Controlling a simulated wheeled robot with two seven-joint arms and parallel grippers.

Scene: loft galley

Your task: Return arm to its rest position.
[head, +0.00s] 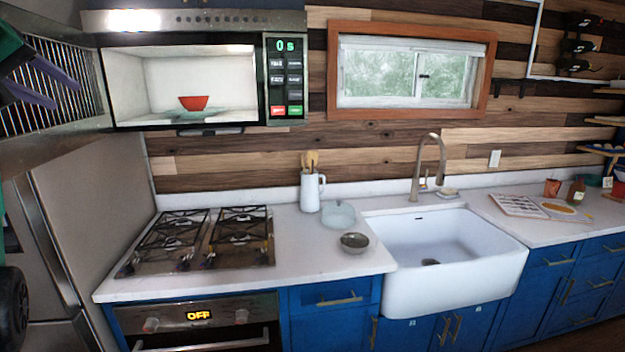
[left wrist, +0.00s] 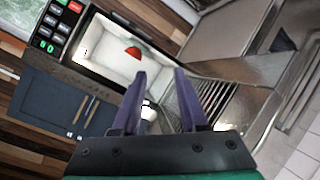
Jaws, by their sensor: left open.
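My left gripper (head: 68,98) is at the upper left of the head view, with its two purple fingers apart and nothing between them. It is in front of the slatted, swung-open door (head: 62,70) of the microwave (head: 285,25). In the left wrist view the open gripper (left wrist: 159,75) points towards the lit microwave cavity (left wrist: 110,45), apart from the red bowl inside. The red bowl (head: 194,103) stands upright on the glass plate (head: 190,116) in the microwave. My right gripper is not in view.
Below are a gas cooktop (head: 200,240), a white pitcher (head: 311,190), a grey bowl (head: 354,242) and a white sink (head: 440,250). The tall steel fridge (head: 60,230) stands at the left. A book (head: 540,207) lies open on the right counter.

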